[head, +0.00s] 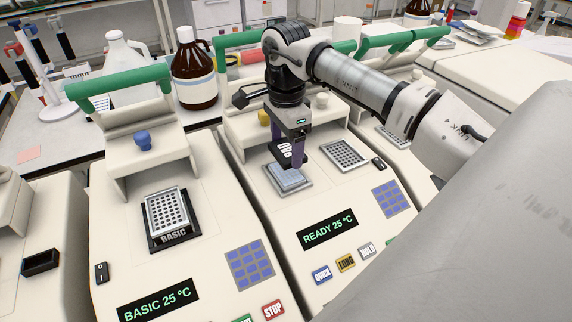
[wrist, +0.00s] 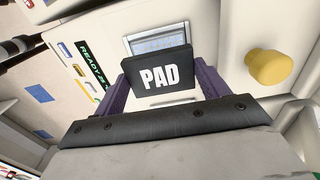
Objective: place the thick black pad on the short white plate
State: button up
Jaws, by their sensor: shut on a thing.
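The thick black pad (wrist: 158,68), marked "PAD", is held between the two purple fingers of my gripper (wrist: 160,85) in the wrist view. In the head view my gripper (head: 287,158) points down over the middle machine with the pad (head: 287,150) in its jaws. The short white plate (head: 289,178) sits in the left block of that machine, just below the gripper. Part of the plate (wrist: 158,44) shows beyond the pad in the wrist view; the pad hides the rest. I cannot tell whether pad and plate touch.
A second plate (head: 344,155) sits in the right block of the same machine. The left machine, labelled BASIC, holds a taller plate (head: 166,212). A yellow knob (wrist: 268,67) is beside the gripper. Raised lids with green handles (head: 120,85) stand behind.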

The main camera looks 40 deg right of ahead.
aim_at(286, 150)
jog(key=shift+f+b, duration=1.3)
jog(key=shift+f, duration=1.05)
jog(key=shift+f, duration=0.1)
jog(key=o, duration=1)
notch_tip(286, 150, up, 12)
jog(key=p, duration=0.6)
jog(key=shift+p, duration=0.4)
